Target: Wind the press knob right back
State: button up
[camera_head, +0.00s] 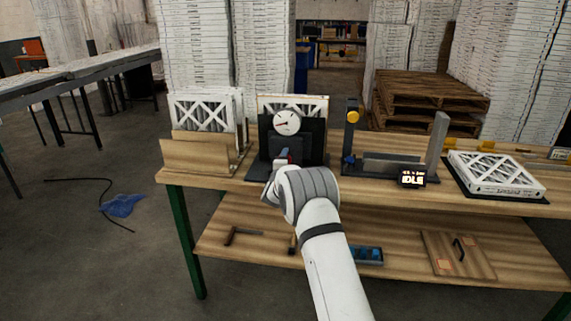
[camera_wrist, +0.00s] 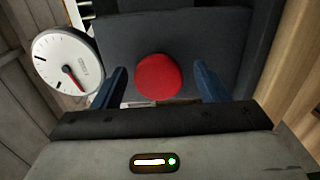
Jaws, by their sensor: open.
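The press knob (camera_wrist: 158,77) is a round red knob in the wrist view, standing in front of a dark plate (camera_wrist: 205,40). My gripper (camera_wrist: 162,80) is open, with one blue finger on each side of the knob and a visible gap at both sides. In the head view my gripper (camera_head: 283,158) is at the front of the black press (camera_head: 315,140), and my wrist hides most of the knob. A white round dial (camera_head: 287,122) with a needle sits on top of the press. The dial also shows at the left of the wrist view (camera_wrist: 68,62).
Boxed filters stand in a wooden rack (camera_head: 195,157) left of the press. The lower shelf (camera_head: 390,258) holds tools and a board.

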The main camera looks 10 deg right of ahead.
jog(key=b+v, duration=0.1)
jog(key=v, duration=0.6)
jog(key=shift+s+b, duration=0.35)
jog(key=shift+a+r, duration=0.1)
